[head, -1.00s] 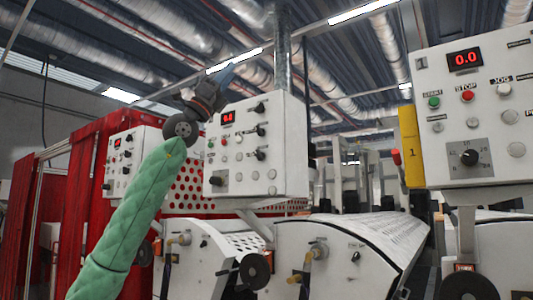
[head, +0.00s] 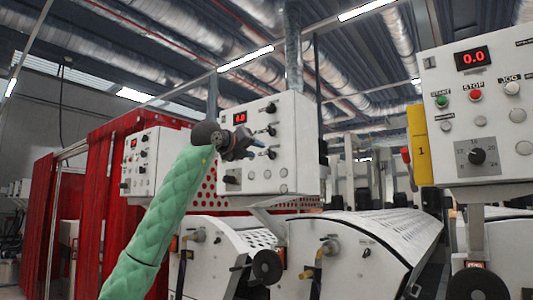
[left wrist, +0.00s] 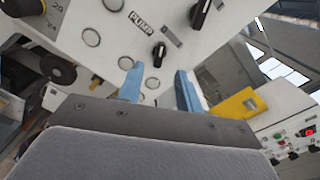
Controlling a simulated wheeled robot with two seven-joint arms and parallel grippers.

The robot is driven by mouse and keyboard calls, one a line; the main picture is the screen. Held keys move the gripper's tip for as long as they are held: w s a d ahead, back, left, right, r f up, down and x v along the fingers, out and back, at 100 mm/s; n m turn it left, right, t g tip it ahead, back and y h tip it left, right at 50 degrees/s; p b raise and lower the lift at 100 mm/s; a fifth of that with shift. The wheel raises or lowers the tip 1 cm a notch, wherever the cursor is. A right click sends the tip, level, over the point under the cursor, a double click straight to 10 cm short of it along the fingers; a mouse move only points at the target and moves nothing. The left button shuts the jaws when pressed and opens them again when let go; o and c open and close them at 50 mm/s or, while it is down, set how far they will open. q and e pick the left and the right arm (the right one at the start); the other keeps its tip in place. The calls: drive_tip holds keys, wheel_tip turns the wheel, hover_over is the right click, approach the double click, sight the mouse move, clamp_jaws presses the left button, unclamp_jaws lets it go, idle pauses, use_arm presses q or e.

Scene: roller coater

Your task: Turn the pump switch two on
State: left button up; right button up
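The middle white control box (head: 252,182) carries a column of small black switches on its right side, including an upper one (head: 271,108) and a middle one (head: 271,130). My left gripper (head: 266,153) is in front of the lower part of this column and hides part of it. In the left wrist view, its two blue fingers (left wrist: 160,84) are apart with nothing between their tips. A black switch (left wrist: 158,53) by a PUMP label (left wrist: 141,22) lies just beyond the gap. Another black switch (left wrist: 200,14) sits farther up. Which is switch two is unclear. My right gripper is out of view.
Another white control box (head: 490,90) with a display reading 0.0 stands at the right, beside a yellow panel (head: 419,145). A smaller box (head: 157,160) is behind at the left, near red curtains (head: 98,200). White roller covers (head: 350,228) lie below.

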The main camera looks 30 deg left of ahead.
sight(268, 153)
use_arm(q)
drive_tip(key=w+p, duration=0.1)
drive_tip(key=w, duration=0.4)
drive_tip(key=shift+d, duration=0.2)
drive_tip(key=shift+w+p, duration=0.35)
drive_tip(key=shift+w, duration=0.65)
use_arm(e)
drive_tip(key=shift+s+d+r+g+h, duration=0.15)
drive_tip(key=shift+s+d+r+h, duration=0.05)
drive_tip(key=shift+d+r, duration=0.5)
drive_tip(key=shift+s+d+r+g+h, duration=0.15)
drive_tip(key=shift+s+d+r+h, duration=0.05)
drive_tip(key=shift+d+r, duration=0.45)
use_arm(q)
clamp_jaws()
